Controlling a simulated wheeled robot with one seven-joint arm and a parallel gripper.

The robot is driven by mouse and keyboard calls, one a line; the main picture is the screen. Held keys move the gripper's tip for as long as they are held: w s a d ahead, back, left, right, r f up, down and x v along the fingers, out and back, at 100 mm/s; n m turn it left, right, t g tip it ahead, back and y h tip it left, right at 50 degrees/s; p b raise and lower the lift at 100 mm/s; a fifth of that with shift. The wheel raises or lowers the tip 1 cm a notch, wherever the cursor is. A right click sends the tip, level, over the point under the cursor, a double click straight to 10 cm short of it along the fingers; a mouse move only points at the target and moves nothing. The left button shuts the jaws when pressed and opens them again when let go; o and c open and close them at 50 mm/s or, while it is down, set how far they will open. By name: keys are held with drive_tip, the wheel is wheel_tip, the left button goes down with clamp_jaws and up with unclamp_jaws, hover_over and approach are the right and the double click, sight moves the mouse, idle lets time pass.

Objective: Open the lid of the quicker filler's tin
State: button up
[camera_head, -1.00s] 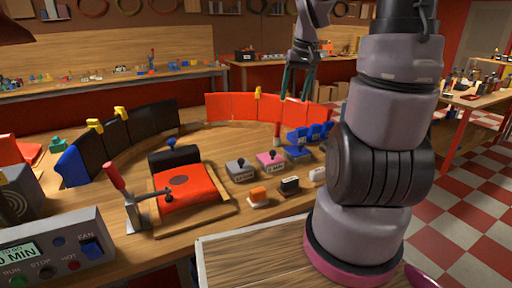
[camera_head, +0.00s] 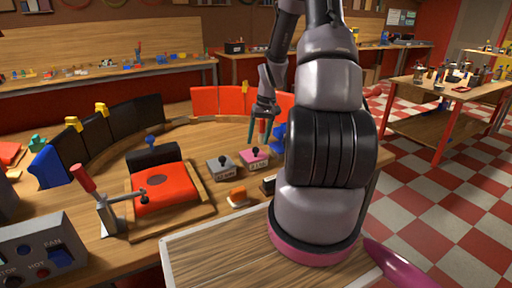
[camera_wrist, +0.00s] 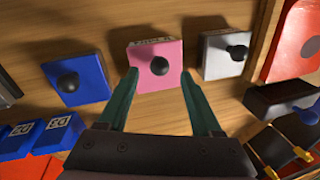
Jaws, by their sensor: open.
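A pink tin (camera_head: 250,160) with a black knob on its lid stands on the bench; it also shows in the wrist view (camera_wrist: 172,52). A grey tin (camera_head: 219,172), also in the wrist view (camera_wrist: 217,63), and a blue tin (camera_wrist: 92,74) flank it, each with a black knob. All three lids look closed. The tins' front labels are too small for me to read surely. My gripper (camera_head: 263,128) points down above the pink tin. Its green fingers are open and empty, with the pink tin's knob between the tips in the wrist view (camera_wrist: 159,78). Contact is not visible.
A red pad on a wooden board (camera_head: 205,215) with a red-handled clamp (camera_head: 90,190) lies left of the tins. Small orange (camera_head: 238,196) and black blocks sit in front. Curved red and black panels (camera_head: 130,115) stand behind. My arm hides the bench's right part.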

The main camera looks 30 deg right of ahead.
sight(253, 150)
drive_tip(key=shift+a+f, duration=0.2)
drive_tip(key=shift+f, duration=0.75)
drive_tip(key=shift+a+f, duration=0.15)
drive_tip(key=shift+f, duration=0.8)
clamp_jaws()
